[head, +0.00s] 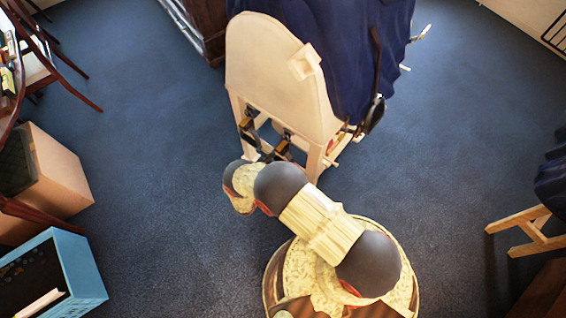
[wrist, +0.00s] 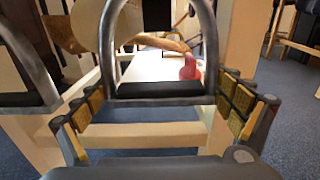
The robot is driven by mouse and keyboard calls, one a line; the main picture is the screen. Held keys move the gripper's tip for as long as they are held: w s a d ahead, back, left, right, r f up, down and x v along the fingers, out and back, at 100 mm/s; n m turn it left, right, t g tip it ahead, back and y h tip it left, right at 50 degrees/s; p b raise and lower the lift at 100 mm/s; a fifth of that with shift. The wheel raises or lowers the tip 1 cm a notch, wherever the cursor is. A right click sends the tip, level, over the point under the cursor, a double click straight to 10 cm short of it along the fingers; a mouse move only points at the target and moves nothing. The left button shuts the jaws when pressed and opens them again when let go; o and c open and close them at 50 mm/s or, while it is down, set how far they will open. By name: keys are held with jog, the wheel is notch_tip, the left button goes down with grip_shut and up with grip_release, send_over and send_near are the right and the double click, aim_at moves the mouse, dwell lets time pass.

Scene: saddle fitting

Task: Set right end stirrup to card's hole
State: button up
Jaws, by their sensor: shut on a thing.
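A metal stirrup with a black tread (wrist: 160,90) stands upright between the fingers of my gripper (wrist: 163,100), whose yellow pads press on its two sides. A second metal stirrup (wrist: 22,98) shows at the left edge of the wrist view, apart from my fingers. In the head view my gripper (head: 266,138) is low at the near end of the cream wooden stand (head: 272,70). A small cream piece (head: 303,62) is fixed on the stand's end panel. I cannot tell whether it is the card, and I see no hole clearly.
Dark blue cloth (head: 340,45) covers the stand, with a dark strap and dark piece (head: 375,112) hanging on its right side. A red knob (wrist: 190,68) shows behind the held stirrup. A cardboard box (head: 62,175) and blue crate (head: 80,270) stand left. Carpet (head: 150,130) between is clear.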

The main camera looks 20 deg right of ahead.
jog(key=o, duration=1.3)
jog(key=shift+o, duration=0.2)
jog(key=v, duration=1.2)
